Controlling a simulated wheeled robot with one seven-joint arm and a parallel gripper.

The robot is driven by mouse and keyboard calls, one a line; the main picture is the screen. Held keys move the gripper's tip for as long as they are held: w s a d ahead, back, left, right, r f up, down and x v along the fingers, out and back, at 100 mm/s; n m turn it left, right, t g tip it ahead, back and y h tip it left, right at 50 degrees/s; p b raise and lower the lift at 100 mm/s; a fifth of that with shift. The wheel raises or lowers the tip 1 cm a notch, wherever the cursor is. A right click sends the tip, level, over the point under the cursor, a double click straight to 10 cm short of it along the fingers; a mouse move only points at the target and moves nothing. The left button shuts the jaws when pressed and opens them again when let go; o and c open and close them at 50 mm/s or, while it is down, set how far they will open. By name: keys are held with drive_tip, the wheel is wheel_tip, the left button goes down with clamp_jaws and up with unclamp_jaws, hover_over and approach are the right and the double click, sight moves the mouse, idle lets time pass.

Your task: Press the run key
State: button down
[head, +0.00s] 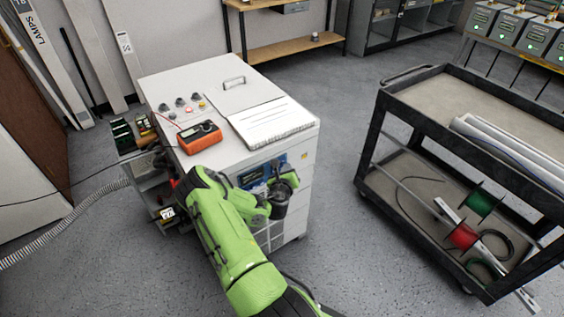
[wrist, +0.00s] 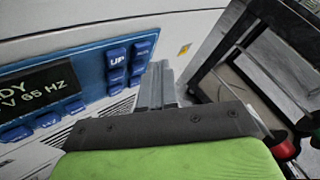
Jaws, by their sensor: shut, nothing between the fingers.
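The blue control panel (wrist: 90,75) is on the front of a white cabinet, with a dark display (wrist: 38,92) that shows "DY" and "V 65 HZ", cut off at the left. Several blue keys surround the display; one reads "UP" (wrist: 117,57). I cannot make out which key is the run key; the other labels are too small or cut off. My gripper (wrist: 158,72) is shut and empty, just right of the key columns in the wrist view. Whether it touches the panel cannot be told. In the head view, my arm partly hides the panel (head: 256,174).
A black cart (head: 377,130) with cable spools stands to the right. Open floor (head: 335,150) lies between cabinet and cart.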

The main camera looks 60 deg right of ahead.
idle(0.7)
drive_tip(key=shift+w+d+p, duration=0.2)
drive_tip(key=shift+w+p, duration=0.2)
drive_tip(key=shift+p, duration=0.05)
drive_tip(key=shift+w+d+p, duration=0.15)
drive_tip(key=shift+w+p, duration=0.15)
idle(0.4)
idle(0.3)
drive_tip(key=shift+s+a, duration=0.35)
drive_tip(key=shift+s, duration=0.35)
